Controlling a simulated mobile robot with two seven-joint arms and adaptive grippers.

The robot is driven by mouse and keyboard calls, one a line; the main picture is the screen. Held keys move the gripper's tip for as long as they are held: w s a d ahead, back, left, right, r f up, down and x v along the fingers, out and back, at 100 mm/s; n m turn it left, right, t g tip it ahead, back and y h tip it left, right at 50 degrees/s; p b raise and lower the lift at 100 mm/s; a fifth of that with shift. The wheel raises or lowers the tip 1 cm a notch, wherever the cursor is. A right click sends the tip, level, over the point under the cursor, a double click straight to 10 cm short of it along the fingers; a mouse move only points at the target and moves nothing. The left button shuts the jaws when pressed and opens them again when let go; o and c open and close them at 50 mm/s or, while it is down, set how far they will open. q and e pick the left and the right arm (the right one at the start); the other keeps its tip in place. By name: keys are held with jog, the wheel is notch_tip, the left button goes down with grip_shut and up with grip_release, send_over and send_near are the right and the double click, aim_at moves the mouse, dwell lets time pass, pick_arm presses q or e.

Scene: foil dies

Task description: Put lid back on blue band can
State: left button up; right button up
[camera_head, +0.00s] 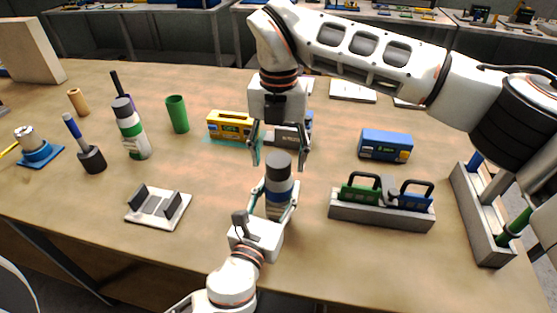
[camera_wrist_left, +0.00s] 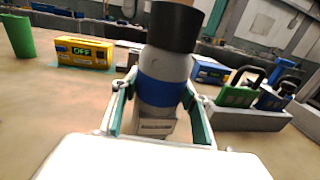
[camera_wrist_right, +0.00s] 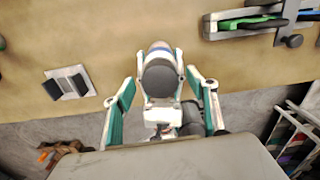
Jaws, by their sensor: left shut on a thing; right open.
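The blue band can (camera_head: 279,189) is a pale grey can with a blue band and a dark lid (camera_head: 278,164) on its top. My left gripper (camera_head: 280,199) is shut on the can's body from the near side. In the left wrist view the blue band (camera_wrist_left: 162,92) shows between the fingers, with the black lid (camera_wrist_left: 174,26) above it. My right gripper (camera_head: 279,160) is open, pointing down, with its fingers apart on both sides of the lid. The right wrist view shows the dark lid top (camera_wrist_right: 161,80) between the open fingers. I cannot tell whether the can touches the table.
A yellow box (camera_head: 230,126) stands behind left, a blue box (camera_head: 385,145) behind right. A grey rack with green and blue handled items (camera_head: 380,212) is to the right. A green-banded bottle (camera_head: 131,130), a green cup (camera_head: 177,114) and a white stand (camera_head: 158,209) are left.

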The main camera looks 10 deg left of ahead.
notch_tip(320, 180, up, 11)
jog(key=shift+f, duration=0.2)
pick_arm(q)
jog(key=o, duration=1.7)
jog(key=s, duration=0.4)
jog(key=s+a, duration=0.1)
jog(key=s, duration=0.7)
jog(key=shift+a, duration=0.2)
